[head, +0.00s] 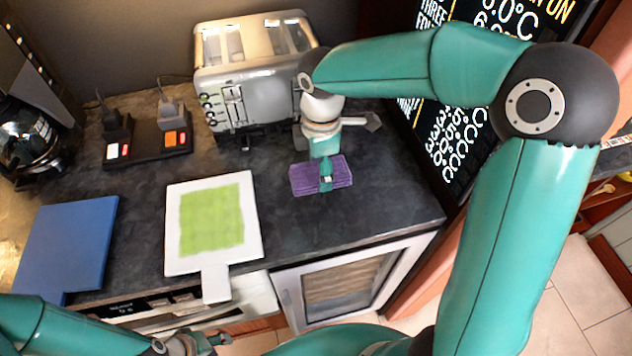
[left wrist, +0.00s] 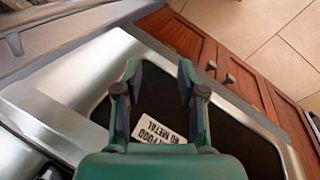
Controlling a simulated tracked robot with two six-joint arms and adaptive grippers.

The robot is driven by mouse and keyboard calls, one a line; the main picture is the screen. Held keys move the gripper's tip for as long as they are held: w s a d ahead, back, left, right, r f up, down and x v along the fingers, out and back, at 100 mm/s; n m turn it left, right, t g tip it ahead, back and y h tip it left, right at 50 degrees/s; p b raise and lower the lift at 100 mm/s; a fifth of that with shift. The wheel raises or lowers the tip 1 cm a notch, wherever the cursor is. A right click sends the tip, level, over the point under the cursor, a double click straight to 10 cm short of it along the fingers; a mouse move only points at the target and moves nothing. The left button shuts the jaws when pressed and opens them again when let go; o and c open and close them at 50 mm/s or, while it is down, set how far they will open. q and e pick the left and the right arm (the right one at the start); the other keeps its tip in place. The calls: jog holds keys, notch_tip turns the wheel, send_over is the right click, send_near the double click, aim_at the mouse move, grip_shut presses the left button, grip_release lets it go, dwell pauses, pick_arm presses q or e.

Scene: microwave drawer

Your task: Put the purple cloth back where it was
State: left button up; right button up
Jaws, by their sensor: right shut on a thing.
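The purple cloth (head: 306,180) is folded into a flat rectangle at the right part of the dark countertop (head: 300,230), in front of the toaster. My right gripper (head: 327,178) comes down over it from above and is shut on it, hiding part of it. I cannot tell whether the cloth touches the counter or hangs just above it. My left gripper (head: 207,342) is low at the front, below the counter edge. In the left wrist view, its two fingers (left wrist: 160,85) are apart with nothing between them.
A silver toaster (head: 255,85) stands behind the cloth. A white board with a green patch (head: 255,235) and a blue board (head: 70,240) lie to the left. In the left wrist view, a dark opening holds a label (left wrist: 155,135).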

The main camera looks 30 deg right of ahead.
jog(key=shift+f, duration=2.55)
jog(key=shift+f, duration=0.1)
jog(key=o, duration=1.3)
jog(key=shift+o, duration=0.2)
notch_tip(320, 180, up, 12)
jog(key=shift+r, duration=0.15)
